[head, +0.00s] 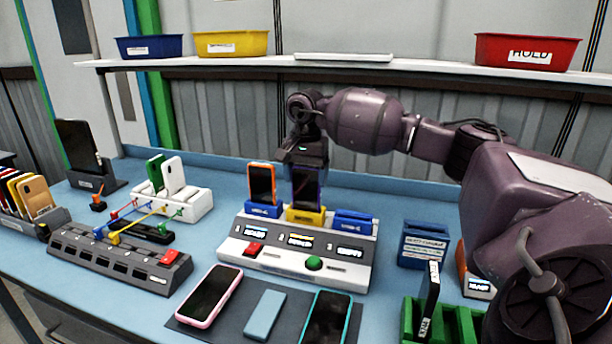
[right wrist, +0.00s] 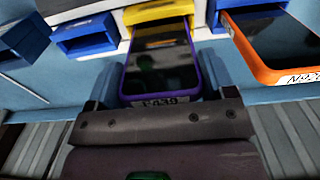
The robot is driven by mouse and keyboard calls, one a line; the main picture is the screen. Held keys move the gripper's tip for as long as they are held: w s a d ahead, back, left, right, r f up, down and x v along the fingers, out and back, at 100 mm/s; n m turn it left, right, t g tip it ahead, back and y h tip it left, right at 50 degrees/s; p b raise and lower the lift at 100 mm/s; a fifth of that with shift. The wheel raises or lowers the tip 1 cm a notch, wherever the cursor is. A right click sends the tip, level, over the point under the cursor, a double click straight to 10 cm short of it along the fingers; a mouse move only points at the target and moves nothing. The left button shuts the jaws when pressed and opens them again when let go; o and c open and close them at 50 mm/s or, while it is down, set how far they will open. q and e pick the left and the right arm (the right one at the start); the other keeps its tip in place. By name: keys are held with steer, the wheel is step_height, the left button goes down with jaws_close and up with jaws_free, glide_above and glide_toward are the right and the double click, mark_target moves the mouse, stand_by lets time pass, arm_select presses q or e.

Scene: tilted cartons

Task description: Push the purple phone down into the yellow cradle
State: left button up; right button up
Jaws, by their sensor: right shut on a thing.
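The purple phone (head: 306,190) stands upright at the yellow cradle (head: 305,215), the middle one of three on the white station. In the right wrist view the purple-edged phone (right wrist: 160,70) has its far end at the yellow cradle (right wrist: 160,12); I cannot tell how deep it sits. My right gripper (head: 305,165) is above the cradle, shut on the near end of the phone, and it also shows in the right wrist view (right wrist: 158,98). The lower end of the phone is hidden by the cradle. My left gripper is not in view.
An orange phone (head: 261,183) stands in the blue cradle (head: 263,210) close on the left. The right blue cradle (head: 353,222) is empty. The station (head: 290,262) has a red button and a green button in front. Several phones lie on a dark mat (head: 235,318) nearer me.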

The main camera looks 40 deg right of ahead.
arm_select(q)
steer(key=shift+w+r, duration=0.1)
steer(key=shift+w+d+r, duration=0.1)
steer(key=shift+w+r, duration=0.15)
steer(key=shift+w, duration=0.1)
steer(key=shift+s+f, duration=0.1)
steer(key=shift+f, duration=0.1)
arm_select(e)
steer(key=shift+f, duration=0.1)
steer(key=shift+f, duration=0.15)
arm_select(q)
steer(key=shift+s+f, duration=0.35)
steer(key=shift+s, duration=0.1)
arm_select(e)
steer(key=shift+f, duration=0.1)
steer(key=shift+f, duration=0.1)
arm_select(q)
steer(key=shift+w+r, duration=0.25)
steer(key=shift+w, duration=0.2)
arm_select(e)
steer(key=shift+f, duration=0.1)
